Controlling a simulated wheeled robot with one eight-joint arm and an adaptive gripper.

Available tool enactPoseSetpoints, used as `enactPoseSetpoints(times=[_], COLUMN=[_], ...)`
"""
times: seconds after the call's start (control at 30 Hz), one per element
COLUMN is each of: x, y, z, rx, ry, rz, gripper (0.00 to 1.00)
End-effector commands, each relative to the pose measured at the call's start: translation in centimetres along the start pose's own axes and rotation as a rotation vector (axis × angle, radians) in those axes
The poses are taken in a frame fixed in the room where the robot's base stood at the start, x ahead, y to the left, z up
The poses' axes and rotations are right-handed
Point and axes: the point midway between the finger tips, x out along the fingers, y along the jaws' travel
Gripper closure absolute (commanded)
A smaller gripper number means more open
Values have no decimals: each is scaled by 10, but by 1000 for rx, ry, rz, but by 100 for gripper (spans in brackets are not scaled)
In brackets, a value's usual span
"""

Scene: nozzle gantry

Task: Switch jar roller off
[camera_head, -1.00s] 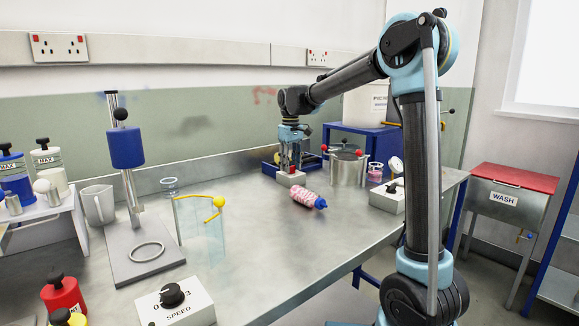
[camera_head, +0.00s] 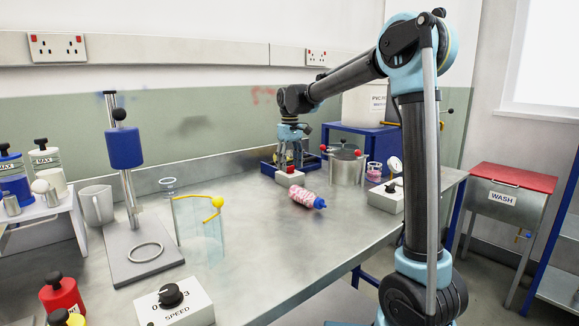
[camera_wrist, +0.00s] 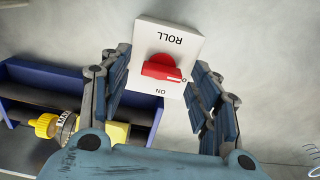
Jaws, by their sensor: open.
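The roller's switch box (camera_head: 290,178) is a small white box on the bench, in front of the blue jar roller (camera_head: 268,168). My gripper (camera_head: 290,152) is above the box. In the wrist view my gripper (camera_wrist: 161,85) is open, fingers either side of the knob and apart from it. The roller (camera_wrist: 75,97) shows at left with a yellow-capped jar (camera_wrist: 45,124).
A pink-and-white bottle with a blue cap (camera_head: 308,197) lies just right of the box. A metal pot (camera_head: 346,167) stands behind it to the right. A white box with a dial (camera_head: 386,196) is further right. The bench (camera_head: 270,240) in front is clear.

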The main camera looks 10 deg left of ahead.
Motion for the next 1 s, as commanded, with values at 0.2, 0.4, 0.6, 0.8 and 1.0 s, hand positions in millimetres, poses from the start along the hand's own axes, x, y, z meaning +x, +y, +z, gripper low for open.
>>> enactPoseSetpoints(times=[0.2,0.4,0.6,0.8,1.0], x=[-30,-68,-98,-113,-116], y=[0,1,1,2,2], z=[0,0,-1,-1,-1], rx=[0,0,0,0,0], ry=[0,0,-1,-1,-1], rz=[0,0,0,0,0], gripper=[43,43,43,43,43])
